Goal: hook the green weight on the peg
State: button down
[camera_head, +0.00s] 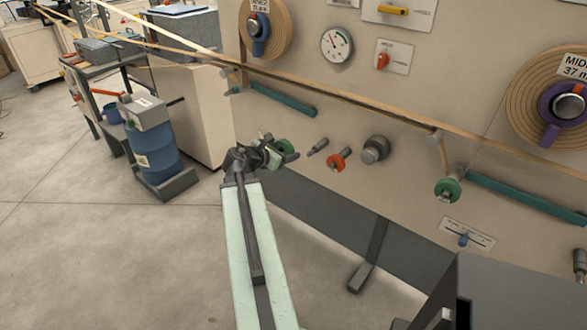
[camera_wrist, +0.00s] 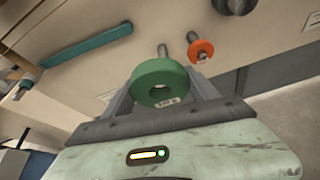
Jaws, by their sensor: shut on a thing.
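My gripper (camera_head: 272,153) is shut on the green weight (camera_head: 287,147), a ring with a hole, in front of the machine panel. In the wrist view the green weight (camera_wrist: 144,80) sits between the two fingers, its face and hole towards the camera. A bare grey peg (camera_head: 317,146) sticks out of the panel just right of the weight in the head view. In the wrist view the peg (camera_wrist: 163,50) shows just above the weight's top edge. Whether weight and peg touch I cannot tell; the peg is not seen through the hole.
An orange disc (camera_head: 337,161) sits on a stud right of the peg, with a grey knob (camera_head: 375,150) beyond it. Another green weight (camera_head: 447,190) hangs farther right under the tan strip. A teal bar (camera_head: 283,100) is on the panel above. Floor below is open.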

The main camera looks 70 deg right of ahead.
jog(key=d+f+b, duration=0.4)
jog(key=f+b, duration=0.7)
jog(key=r+b+x, duration=0.1)
jog(key=x, duration=0.5)
jog(key=shift+s+d, duration=0.35)
jog(key=shift+d, duration=0.1)
